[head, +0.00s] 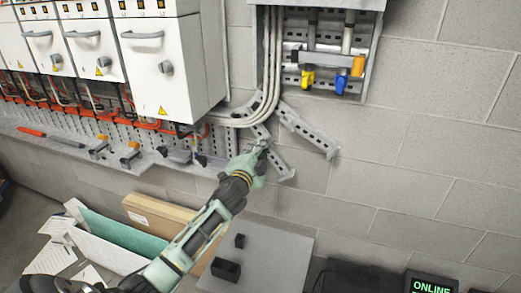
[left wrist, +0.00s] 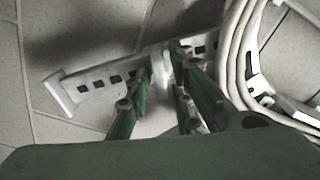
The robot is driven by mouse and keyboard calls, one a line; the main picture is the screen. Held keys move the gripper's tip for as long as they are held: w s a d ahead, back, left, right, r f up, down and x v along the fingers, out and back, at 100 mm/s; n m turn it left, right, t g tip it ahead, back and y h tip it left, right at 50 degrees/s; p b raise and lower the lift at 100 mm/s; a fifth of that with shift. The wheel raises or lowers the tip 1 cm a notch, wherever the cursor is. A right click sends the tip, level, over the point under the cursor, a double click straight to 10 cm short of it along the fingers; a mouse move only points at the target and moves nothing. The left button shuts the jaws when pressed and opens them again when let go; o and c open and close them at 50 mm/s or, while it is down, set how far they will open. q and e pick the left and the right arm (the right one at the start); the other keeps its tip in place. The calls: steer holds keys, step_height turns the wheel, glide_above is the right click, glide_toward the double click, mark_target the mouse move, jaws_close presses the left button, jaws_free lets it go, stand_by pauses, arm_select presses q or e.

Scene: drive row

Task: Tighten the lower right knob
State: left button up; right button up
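No knob is clear at the fingertips. My right gripper is out of view.
Pale cables (head: 262,105) curve beside the bracket. A wall box with yellow (head: 308,78), blue (head: 342,83) and orange (head: 357,66) handles is above right. A ledge (head: 70,148) with tools runs left. A grey table (head: 265,262) stands below. The right wall is bare.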

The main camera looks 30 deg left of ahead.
arm_select(q)
steer(key=c, duration=0.3)
jaws_close()
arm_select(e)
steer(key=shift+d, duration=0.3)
arm_select(q)
steer(key=shift+r, duration=0.1)
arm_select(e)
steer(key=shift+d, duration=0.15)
arm_select(q)
steer(key=shift+m, duration=0.3)
steer(key=m, duration=0.5)
steer(key=m+p, duration=0.1)
steer(key=m, duration=0.5)
steer(key=shift+a+m, duration=0.1)
steer(key=shift+m, duration=0.2)
steer(key=shift+m+p, duration=0.55)
steer(key=shift+m, duration=1.05)
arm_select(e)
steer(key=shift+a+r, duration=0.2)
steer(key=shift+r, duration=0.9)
arm_select(q)
steer(key=shift+m, duration=0.3)
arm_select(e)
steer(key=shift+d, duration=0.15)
